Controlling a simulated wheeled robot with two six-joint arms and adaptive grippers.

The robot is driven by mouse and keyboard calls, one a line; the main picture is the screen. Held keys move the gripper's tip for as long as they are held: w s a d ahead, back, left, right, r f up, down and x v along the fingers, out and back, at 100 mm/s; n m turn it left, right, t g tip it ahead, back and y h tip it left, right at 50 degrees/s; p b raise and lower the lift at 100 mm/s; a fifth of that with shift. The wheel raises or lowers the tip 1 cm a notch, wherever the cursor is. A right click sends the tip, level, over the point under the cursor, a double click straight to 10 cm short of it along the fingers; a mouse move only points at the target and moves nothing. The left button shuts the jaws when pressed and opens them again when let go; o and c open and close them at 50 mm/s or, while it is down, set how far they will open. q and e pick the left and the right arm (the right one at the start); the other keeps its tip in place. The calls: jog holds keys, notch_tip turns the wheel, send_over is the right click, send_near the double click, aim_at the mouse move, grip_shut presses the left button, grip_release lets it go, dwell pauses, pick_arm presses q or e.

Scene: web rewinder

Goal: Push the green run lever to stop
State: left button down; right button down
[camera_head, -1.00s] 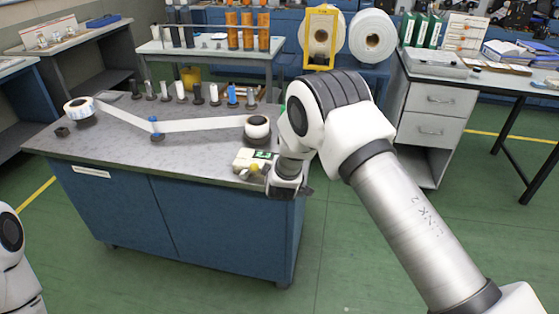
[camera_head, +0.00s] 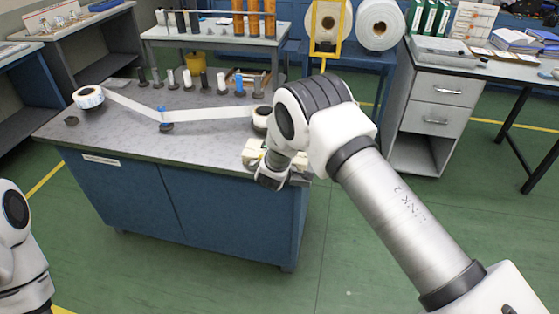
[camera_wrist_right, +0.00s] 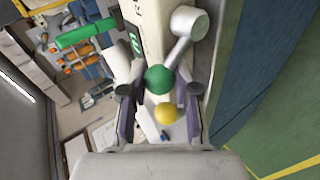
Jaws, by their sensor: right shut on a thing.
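The green run lever shows in the right wrist view as a green ball knob (camera_wrist_right: 158,78) on a grey arm from a round hub (camera_wrist_right: 190,22). A yellow ball knob (camera_wrist_right: 166,112) appears just below it in that picture. My right gripper (camera_wrist_right: 158,98) has its fingers on either side of the green knob and is shut on it, though exact contact is hard to see. In the head view my right gripper (camera_head: 271,180) is at the bench's front right corner, in front of a pale control box (camera_head: 252,152); the knobs are hidden there. My left gripper is out of view.
The grey bench (camera_head: 205,138) carries a web strip (camera_head: 215,113) running from a left roll (camera_head: 88,97) past a blue-topped guide (camera_head: 166,122) to a right roll (camera_head: 261,118). Several small posts stand behind it.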

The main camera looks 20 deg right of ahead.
jog(key=c, duration=1)
grip_release()
jog(key=shift+s+f, duration=0.15)
jog(key=shift+f, duration=0.05)
jog(key=shift+o, duration=0.7)
jog(key=shift+d+r, duration=0.1)
jog(key=shift+d, duration=0.05)
jog(key=shift+s+a+r, duration=0.15)
jog(key=shift+a+r, duration=0.1)
jog(key=v, duration=1.1)
jog(key=shift+s, duration=0.2)
jog(key=shift+d, duration=0.1)
